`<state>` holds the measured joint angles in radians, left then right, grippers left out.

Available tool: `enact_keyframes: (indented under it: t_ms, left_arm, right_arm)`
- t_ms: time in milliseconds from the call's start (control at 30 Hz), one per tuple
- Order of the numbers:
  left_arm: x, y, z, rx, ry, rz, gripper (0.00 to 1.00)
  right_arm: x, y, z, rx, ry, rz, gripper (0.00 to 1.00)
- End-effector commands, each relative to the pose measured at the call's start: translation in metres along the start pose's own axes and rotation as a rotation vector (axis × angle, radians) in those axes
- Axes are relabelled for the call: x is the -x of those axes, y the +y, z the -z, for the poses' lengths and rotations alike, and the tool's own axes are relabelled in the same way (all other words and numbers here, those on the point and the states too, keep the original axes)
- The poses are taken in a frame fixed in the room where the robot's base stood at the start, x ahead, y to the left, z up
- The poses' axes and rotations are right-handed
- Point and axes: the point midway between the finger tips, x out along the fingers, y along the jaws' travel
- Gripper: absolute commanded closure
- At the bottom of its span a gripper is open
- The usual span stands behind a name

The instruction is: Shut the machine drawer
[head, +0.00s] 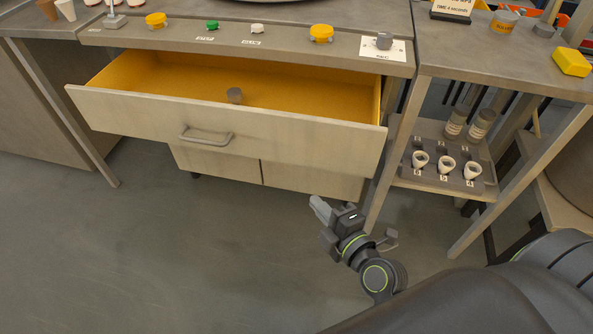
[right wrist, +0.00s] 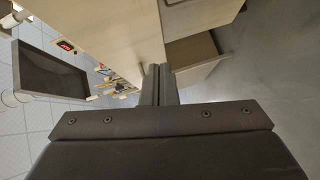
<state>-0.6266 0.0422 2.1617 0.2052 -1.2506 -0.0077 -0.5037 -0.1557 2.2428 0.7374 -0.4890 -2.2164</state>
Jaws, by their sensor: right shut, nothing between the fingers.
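My right gripper (head: 318,207) is below and in front of the drawer's right half, apart from the handle. In the right wrist view the right gripper's fingers (right wrist: 160,85) are together with nothing between them, and a pale wooden panel (right wrist: 120,35) lies ahead of them. My left gripper is in neither view.
Below the drawer are closed cabinet doors (head: 220,168). The counter edge (head: 250,58) runs above the drawer. Open floor (head: 150,250) lies in front.

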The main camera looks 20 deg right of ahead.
Motion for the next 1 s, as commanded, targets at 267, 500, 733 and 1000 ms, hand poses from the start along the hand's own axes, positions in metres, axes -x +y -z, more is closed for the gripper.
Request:
enact_keyframes:
  t_ms: [267, 500, 733, 1000]
  left_arm:
    - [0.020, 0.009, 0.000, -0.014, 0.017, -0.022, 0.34]
    - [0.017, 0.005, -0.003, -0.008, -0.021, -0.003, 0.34]
    - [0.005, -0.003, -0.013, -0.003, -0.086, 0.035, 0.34]
    - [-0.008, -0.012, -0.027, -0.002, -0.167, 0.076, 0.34]
  right_arm:
    - [0.018, 0.045, 0.012, 0.189, 0.021, -0.144, 1.00]
    - [-0.002, 0.054, 0.014, 0.197, 0.022, -0.150, 1.00]
    - [-0.043, 0.060, 0.016, 0.196, 0.023, -0.148, 1.00]
    - [-0.087, 0.067, 0.010, 0.202, 0.022, -0.145, 1.00]
